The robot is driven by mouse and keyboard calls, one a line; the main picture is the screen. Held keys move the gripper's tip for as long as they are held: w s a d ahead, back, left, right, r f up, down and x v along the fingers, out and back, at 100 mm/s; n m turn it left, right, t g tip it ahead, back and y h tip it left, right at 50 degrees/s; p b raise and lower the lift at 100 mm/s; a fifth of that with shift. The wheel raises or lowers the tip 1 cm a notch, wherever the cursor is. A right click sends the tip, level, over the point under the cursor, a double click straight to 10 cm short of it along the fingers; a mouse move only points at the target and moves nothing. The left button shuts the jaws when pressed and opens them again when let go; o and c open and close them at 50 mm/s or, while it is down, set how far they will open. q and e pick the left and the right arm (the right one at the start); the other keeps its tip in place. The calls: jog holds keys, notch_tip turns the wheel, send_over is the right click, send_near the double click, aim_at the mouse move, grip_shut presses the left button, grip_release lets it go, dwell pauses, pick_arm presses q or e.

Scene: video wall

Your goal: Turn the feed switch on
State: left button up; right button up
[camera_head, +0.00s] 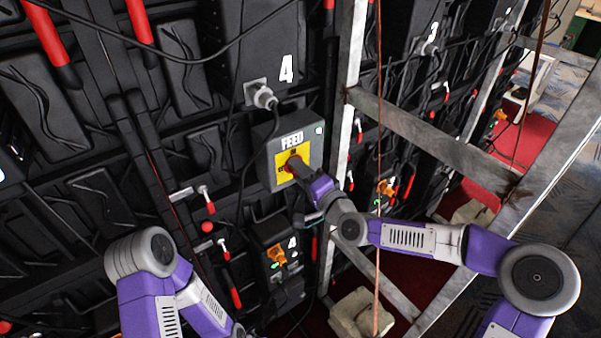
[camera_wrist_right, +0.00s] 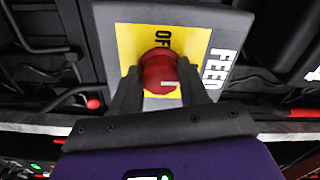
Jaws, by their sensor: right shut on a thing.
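The feed switch is a grey box (camera_head: 310,144) marked FEED, with a yellow plate (camera_head: 282,173) and a red knob (camera_head: 293,163). It is fixed to the black panel wall. In the right wrist view the red knob (camera_wrist_right: 159,71) sits on the yellow plate, with OFF readable above it. My right gripper (camera_head: 300,172) reaches the knob from the lower right, and its two dark fingers are shut on the knob's sides. The knob's exact angle is hard to tell. My left arm shows at the lower left, but its gripper is not visible.
Metal frame beams (camera_head: 430,140) stand right of the switch, with a thin copper-coloured cable (camera_head: 378,120) hanging in front. A black cable runs above and left of the box. A lower unit with an orange knob (camera_head: 277,253) sits below. Red-handled levers (camera_head: 209,205) dot the wall.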

jog(key=o, duration=1.1)
jog(key=shift+c, duration=0.2)
jog(key=shift+s, duration=0.1)
jog(key=v, duration=0.7)
jog(key=shift+s+p, duration=0.15)
jog(key=shift+p, duration=0.3)
jog(key=shift+d, duration=0.15)
